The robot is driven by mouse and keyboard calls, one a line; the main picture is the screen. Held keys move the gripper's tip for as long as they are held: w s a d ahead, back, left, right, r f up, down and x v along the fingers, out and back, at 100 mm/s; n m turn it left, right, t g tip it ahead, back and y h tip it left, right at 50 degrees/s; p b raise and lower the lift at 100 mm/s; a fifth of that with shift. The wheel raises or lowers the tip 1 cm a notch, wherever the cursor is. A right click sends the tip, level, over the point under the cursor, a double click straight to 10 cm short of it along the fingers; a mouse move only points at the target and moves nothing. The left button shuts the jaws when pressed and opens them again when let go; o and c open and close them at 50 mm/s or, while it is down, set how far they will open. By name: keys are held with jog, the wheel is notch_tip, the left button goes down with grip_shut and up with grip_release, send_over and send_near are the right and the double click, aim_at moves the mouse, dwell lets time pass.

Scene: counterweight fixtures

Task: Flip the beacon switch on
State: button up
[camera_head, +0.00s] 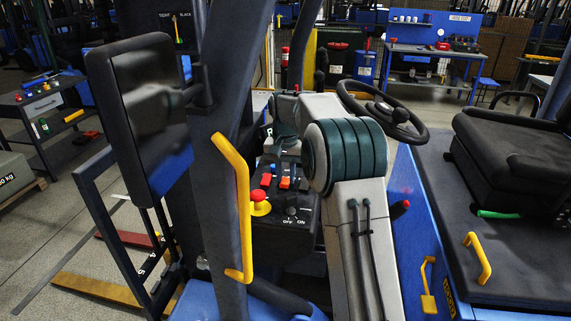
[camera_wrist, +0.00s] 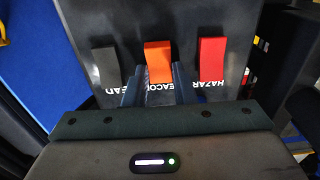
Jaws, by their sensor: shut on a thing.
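The beacon switch is an orange rocker (camera_wrist: 157,55) in the wrist view, on a dark panel with a partly covered label under it. It also shows in the head view (camera_head: 285,183), just below my gripper. My gripper (camera_wrist: 154,84) has its two dark fingers at the near end of the orange switch, one on each side, and is shut on it. The fingertips are partly hard to make out against the panel. I cannot tell the switch's on or off position.
A red hazard switch (camera_wrist: 211,58) and a dark grey switch (camera_wrist: 106,66) flank the orange one closely. In the head view, a red stop button (camera_head: 260,205) and a rotary knob (camera_head: 291,210) lie close by. A yellow grab handle (camera_head: 243,208) stands left; a steering wheel (camera_head: 420,128) is behind.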

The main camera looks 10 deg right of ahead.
aim_at(286, 180)
dwell(0.3)
jog(key=o, duration=1)
notch_tip(286, 180, up, 14)
jog(key=shift+w+f, duration=0.1)
